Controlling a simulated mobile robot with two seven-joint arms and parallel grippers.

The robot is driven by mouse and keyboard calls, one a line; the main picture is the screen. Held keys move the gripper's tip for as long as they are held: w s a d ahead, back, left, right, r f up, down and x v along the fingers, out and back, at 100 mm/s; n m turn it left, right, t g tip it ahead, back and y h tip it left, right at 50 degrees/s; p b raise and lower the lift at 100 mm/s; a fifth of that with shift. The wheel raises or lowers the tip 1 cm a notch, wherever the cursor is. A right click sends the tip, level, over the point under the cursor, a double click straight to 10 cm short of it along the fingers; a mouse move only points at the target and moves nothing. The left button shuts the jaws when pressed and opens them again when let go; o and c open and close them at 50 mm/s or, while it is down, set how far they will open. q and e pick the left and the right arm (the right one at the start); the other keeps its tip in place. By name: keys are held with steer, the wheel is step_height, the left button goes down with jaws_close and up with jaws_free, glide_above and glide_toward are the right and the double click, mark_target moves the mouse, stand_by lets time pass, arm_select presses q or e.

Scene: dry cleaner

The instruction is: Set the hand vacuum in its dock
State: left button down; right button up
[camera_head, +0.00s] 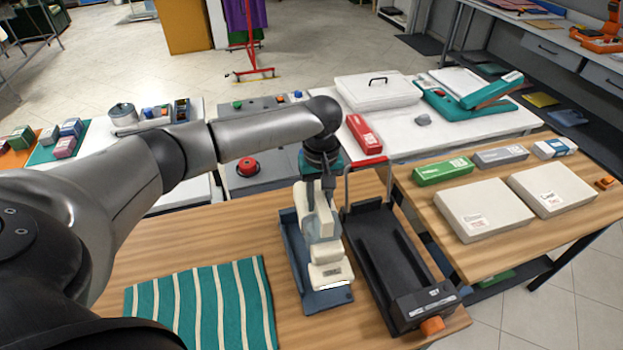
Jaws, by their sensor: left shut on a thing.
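The hand vacuum (325,252) is cream with a clear greyish middle section. It is over the blue-grey tray-like dock (340,297) on the wooden table, with its long side roughly along the dock. I cannot tell whether it rests in the dock or is held just above it. My left gripper (318,190) comes down from above and is shut on the hand vacuum at its far end. The gripper and vacuum hide much of the dock's middle. My right gripper is not in view.
A black tray-like device (392,258) with a red handle and orange knob stands close right of the dock. A green-striped cloth (205,305) lies at the front left. Flat cream boxes (487,209) lie on the right-hand table. Bare wood shows left of the dock.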

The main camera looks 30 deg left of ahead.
mark_target(312, 220)
arm_select(q)
steer(key=shift+w+a+r+n+p, duration=0.1)
steer(key=shift+w+a+n+p, duration=0.1)
steer(key=shift+a+n+p, duration=0.45)
steer(key=shift+a, duration=0.5)
steer(key=shift+f+b, duration=0.7)
steer(key=shift+b, duration=0.05)
steer(key=shift+m, duration=0.25)
step_height(312, 220, down, 7)
steer(key=b, duration=0.9)
steer(key=shift+f, duration=0.5)
steer(key=shift+w+f, duration=0.1)
steer(key=shift+f, duration=0.95)
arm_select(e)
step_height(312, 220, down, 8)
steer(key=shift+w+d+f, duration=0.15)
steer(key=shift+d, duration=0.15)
arm_select(q)
steer(key=shift+f+p, duration=0.3)
steer(key=shift+p, duration=0.1)
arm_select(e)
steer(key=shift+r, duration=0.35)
